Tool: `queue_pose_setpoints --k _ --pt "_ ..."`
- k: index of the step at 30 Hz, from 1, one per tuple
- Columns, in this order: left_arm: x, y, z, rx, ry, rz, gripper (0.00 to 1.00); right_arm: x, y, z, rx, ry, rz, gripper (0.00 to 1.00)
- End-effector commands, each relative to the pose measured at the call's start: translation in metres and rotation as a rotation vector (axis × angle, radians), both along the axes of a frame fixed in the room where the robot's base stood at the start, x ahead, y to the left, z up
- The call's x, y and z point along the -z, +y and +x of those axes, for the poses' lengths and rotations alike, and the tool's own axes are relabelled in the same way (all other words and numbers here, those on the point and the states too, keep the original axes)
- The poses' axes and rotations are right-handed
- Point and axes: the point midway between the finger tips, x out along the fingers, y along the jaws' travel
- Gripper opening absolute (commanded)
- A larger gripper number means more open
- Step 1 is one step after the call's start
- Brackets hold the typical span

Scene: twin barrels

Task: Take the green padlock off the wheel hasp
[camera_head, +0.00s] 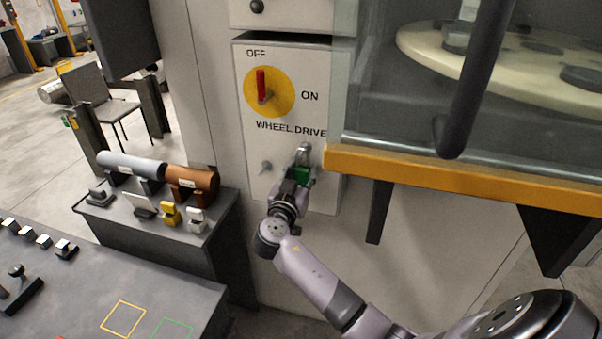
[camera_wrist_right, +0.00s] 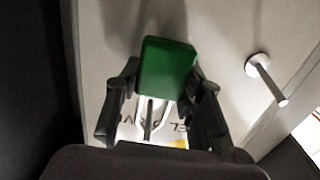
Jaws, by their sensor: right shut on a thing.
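The green padlock (camera_head: 302,175) is at the white front panel, just below the words WHEEL DRIVE. My right gripper (camera_head: 293,184) is shut on it. In the right wrist view the green padlock body (camera_wrist_right: 167,67) sits between the two dark fingers (camera_wrist_right: 163,97). Silver metal (camera_wrist_right: 152,117) extends from the body toward the upside-down lettering. In the head view silver metal (camera_head: 304,152) shows just above the padlock. I cannot tell hasp from shackle there, or whether the shackle is still through the hasp. My left gripper is not in view.
A metal peg (camera_head: 265,167) sticks out left of the padlock; it also shows in the right wrist view (camera_wrist_right: 267,80). The red switch handle (camera_head: 261,85) points to OFF. An orange ledge (camera_head: 440,182) juts out at right. The dark table (camera_head: 70,300) has yellow and green outlines.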

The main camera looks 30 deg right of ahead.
Motion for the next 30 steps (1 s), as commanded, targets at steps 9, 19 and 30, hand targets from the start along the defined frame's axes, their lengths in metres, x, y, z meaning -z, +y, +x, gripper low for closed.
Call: queue_pose_setpoints --k 9,19,30 --pt "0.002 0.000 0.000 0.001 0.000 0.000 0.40 -0.002 0.004 -0.003 0.000 0.000 0.000 0.11" --pt "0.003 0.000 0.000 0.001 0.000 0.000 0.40 -0.006 0.013 -0.011 0.000 -0.001 0.001 0.11" --pt "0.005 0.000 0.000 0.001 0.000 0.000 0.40 -0.009 0.025 -0.021 -0.001 -0.001 0.001 0.11"
